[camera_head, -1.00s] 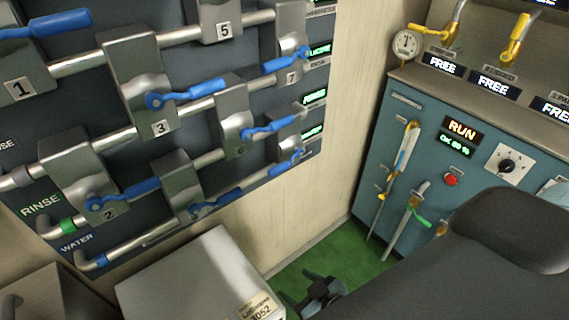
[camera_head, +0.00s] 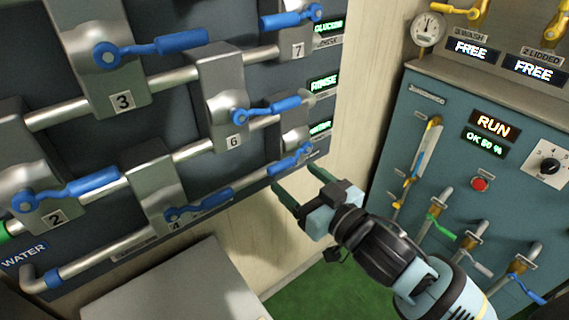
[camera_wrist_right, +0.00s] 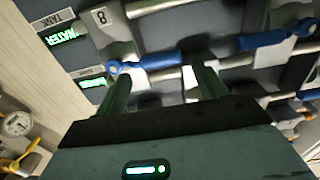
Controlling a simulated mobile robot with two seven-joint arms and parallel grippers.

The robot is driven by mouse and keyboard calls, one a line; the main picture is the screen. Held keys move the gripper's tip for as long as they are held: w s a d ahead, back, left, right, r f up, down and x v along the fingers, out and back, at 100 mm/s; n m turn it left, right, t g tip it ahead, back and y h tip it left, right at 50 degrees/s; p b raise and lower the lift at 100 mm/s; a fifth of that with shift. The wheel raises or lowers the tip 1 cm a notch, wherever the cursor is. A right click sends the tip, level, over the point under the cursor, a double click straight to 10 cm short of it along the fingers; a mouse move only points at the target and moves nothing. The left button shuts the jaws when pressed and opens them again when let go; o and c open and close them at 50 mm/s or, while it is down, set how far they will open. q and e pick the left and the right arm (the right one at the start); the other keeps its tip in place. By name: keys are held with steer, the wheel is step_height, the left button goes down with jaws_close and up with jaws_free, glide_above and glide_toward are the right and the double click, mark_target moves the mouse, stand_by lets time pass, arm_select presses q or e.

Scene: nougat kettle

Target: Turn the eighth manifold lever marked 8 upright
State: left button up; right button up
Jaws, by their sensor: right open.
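Lever 8 (camera_head: 290,160) is a blue handle at the lower right of the manifold panel, sloping down to the left from its pivot. In the right wrist view, the blue lever (camera_wrist_right: 152,63) lies across in front of the fingers, near a grey valve block with an upside-down label 8 (camera_wrist_right: 101,17). My right gripper (camera_head: 283,182) is open, its green fingers close to the lever, just below it in the head view. In the wrist view, the gripper (camera_wrist_right: 165,78) has its two fingers spread along the handle. I cannot tell whether they touch it. My left gripper is not in view.
Lever 6 (camera_head: 270,109) is above and lever 4 (camera_head: 205,203) is to the left, both close by. A pale box top (camera_head: 180,290) stands below the panel. A teal control cabinet (camera_head: 420,100) with levers is at the right.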

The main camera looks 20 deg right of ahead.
mark_target(284, 168)
steer(key=shift+x, duration=3.95)
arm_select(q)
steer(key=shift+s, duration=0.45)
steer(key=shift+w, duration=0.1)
arm_select(e)
steer(key=shift+c, duration=0.5)
steer(key=c, duration=1.3)
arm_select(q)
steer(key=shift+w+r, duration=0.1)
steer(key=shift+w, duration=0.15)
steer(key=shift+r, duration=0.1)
arm_select(e)
steer(key=shift+r, duration=0.1)
